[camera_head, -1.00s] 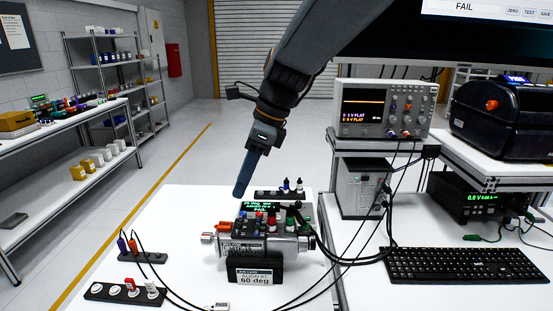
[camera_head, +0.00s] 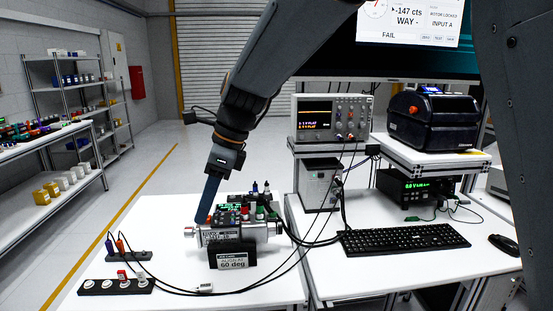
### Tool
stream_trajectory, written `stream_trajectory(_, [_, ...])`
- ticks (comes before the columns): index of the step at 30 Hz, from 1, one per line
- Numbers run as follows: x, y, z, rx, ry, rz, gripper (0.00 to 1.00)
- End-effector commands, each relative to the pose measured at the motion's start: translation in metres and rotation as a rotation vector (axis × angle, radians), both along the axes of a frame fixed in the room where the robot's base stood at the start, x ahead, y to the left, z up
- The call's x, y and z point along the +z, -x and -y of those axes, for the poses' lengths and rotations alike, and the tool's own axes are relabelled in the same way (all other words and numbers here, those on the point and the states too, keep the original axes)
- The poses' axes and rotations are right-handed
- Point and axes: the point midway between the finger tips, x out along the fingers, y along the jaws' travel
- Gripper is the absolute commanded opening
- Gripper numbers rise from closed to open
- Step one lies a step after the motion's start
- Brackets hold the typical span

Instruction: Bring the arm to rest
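My arm reaches down from the upper middle of the head view. My gripper (camera_head: 207,200) points down at the left end of the servo motor (camera_head: 240,236), and in the picture its blue tip overlaps the motor's top left edge. I cannot tell if it touches. Only one blue finger shape shows, so its opening is unclear. The silver motor sits in a black stand (camera_head: 233,257) labelled "60 deg". Several coloured plugs stand on its top. The monitor (camera_head: 412,22) reads "-147 cts", "WAY -", "FAIL" and "MOTOR LOCKED".
An oscilloscope (camera_head: 331,118) stands on a shelf to the right. A keyboard (camera_head: 403,239) and mouse (camera_head: 504,245) lie on the right table. Black cables run from the motor. A button strip (camera_head: 117,287) and a small plug block (camera_head: 129,256) lie at left.

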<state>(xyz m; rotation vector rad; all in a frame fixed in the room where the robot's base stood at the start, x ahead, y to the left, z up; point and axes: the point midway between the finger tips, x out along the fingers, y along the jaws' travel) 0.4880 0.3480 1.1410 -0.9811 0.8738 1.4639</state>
Motion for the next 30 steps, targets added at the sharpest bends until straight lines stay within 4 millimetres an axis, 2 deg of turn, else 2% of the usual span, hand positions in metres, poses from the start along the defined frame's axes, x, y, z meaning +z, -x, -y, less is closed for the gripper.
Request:
stream_trajectory(11, [-0.027,-0.004,0.058,0.153,0.058,0.105,0.38])
stream_trajectory(17, [-0.049,-0.002,0.108,0.302,0.113,0.184,0.38])
stream_trajectory(20, [-0.064,0.003,0.141,0.406,0.151,0.229,0.38])
stream_trajectory(23, [-0.082,0.013,0.183,0.551,0.200,0.278,0.38])
stream_trajectory(27, [-0.111,0.041,0.250,0.824,0.278,0.342,0.38])
stream_trajectory(30, [-0.129,0.066,0.290,1.022,0.320,0.373,0.38])
